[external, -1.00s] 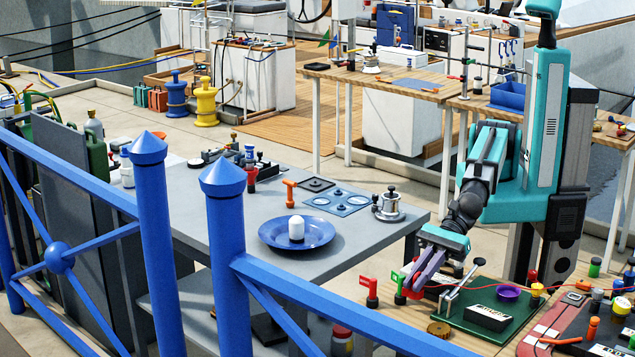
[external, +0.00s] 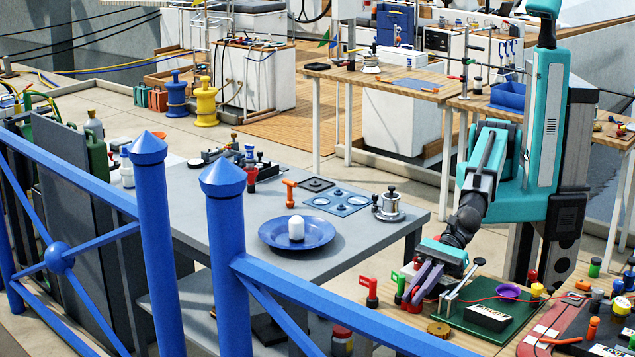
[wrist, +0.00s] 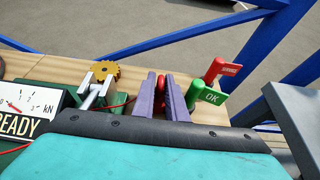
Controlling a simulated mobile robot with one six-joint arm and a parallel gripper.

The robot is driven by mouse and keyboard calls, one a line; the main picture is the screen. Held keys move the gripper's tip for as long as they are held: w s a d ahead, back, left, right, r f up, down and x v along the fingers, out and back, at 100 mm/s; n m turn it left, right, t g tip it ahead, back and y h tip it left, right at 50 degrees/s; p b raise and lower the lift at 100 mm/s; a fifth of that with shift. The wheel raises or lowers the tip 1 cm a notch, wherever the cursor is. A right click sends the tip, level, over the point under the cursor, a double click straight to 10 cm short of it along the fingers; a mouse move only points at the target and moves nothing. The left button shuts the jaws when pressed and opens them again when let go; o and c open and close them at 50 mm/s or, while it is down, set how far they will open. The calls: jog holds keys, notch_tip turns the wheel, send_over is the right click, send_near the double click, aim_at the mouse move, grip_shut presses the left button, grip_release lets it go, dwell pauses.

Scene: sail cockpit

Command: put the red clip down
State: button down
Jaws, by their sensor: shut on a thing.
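My gripper (external: 412,298) has purple fingers and points down at the near left edge of the wooden bench (external: 402,317). In the wrist view my gripper (wrist: 163,100) is shut on the red clip (wrist: 163,92), a small red piece showing between the two fingers. The clip's lower part is hidden by my wrist, and I cannot tell whether it touches the bench. In the external view the fingers mostly hide it.
A green OK flag (wrist: 211,97) and a red flag (wrist: 222,69) stand close right of the fingers. A brass gear (wrist: 102,71) and a clamp on the green board (external: 470,320) are on the other side. A blue railing (external: 330,305) runs in front.

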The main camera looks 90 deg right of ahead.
jog(key=c, duration=1.8)
grip_release()
jog(key=shift+o, duration=0.2)
jog(key=shift+r, duration=0.1)
jog(key=shift+b+v, duration=0.7)
jog(key=shift+v, duration=5.3)
jog(key=o, duration=0.4)
